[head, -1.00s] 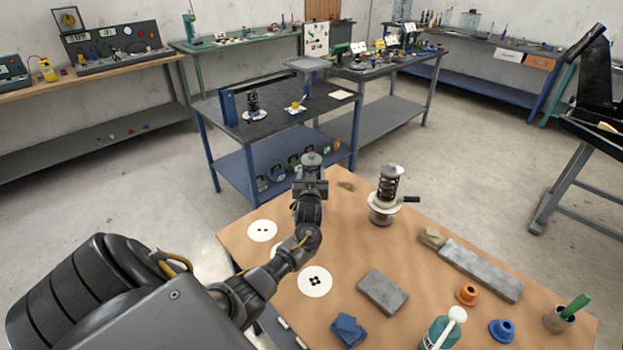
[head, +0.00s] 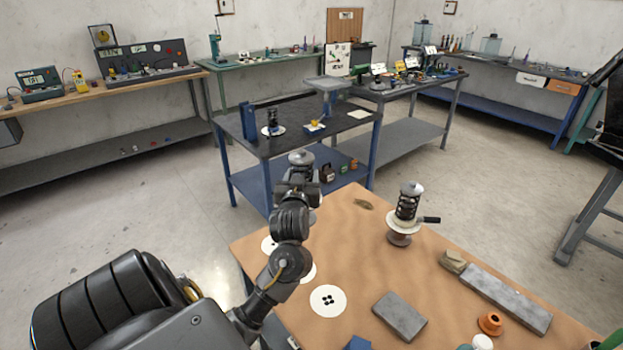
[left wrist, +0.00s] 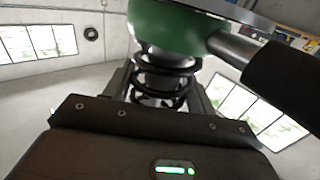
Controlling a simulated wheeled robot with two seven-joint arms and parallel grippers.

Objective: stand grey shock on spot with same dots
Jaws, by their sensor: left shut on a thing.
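My left gripper (head: 298,186) is shut on a shock, held upright above the table's back-left edge. Its grey round cap (head: 301,158) shows in the head view; the arm hides most of its body. In the left wrist view its black coil spring (left wrist: 165,80) is between the fingers, with a green rounded part (left wrist: 175,25) above. A front white spot (head: 341,302) has several black dots. Two other spots, left (head: 266,243) and middle (head: 310,272), are partly hidden by my arm. My right gripper is out of view.
On the brown table (head: 360,250) lie a grey block (head: 399,316), a long grey bar (head: 505,298) and an orange ring piece (head: 490,323). A blue-legged bench (head: 262,145) stands behind, carrying another spring. Bare table lies between the spots and the standing shock.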

